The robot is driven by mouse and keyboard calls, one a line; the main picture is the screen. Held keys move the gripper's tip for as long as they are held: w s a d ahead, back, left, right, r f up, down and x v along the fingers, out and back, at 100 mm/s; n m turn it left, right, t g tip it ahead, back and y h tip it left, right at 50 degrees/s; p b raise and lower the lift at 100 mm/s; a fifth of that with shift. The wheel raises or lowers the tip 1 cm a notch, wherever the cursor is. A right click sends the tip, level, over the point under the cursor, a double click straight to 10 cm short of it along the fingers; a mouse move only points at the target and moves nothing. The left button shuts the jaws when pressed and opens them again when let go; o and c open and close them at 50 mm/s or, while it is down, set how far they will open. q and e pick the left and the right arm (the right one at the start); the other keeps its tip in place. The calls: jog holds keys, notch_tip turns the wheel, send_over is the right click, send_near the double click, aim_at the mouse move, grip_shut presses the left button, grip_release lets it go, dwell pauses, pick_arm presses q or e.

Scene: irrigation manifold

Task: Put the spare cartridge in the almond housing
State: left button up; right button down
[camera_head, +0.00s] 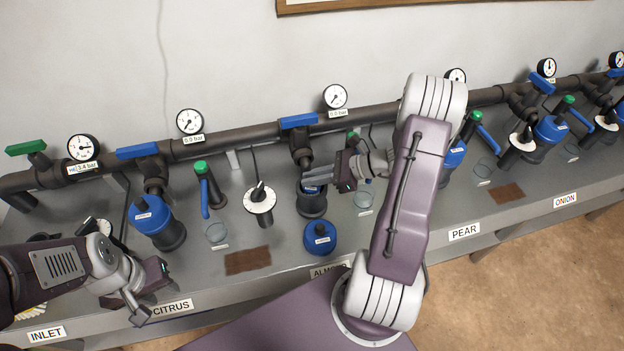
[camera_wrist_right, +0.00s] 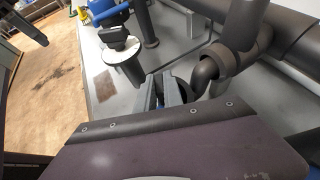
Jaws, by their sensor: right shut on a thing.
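The almond housing (camera_head: 312,204) is a dark cup with a blue rim, standing under the pipe behind the ALMOND label (camera_head: 329,270). Its blue cap (camera_head: 320,238) sits on the bench in front of it. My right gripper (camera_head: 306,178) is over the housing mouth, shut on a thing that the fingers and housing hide. In the right wrist view its fingers (camera_wrist_right: 163,92) point down beside the dark pipework. No cartridge is clearly visible. My left gripper (camera_head: 139,314) is low at the bench front by the CITRUS label; its finger gap is unclear.
A pipe with gauges and blue valve handles (camera_head: 299,121) runs along the back. The citrus housing (camera_head: 153,222) stands left, capped. A round white dial (camera_head: 260,199), a clear cup (camera_head: 215,232) and a brown mat (camera_head: 248,260) lie between. My right arm covers the bench right of almond.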

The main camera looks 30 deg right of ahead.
jog(key=shift+f, duration=0.1)
jog(key=shift+f, duration=0.15)
jog(key=c, duration=1.5)
grip_release()
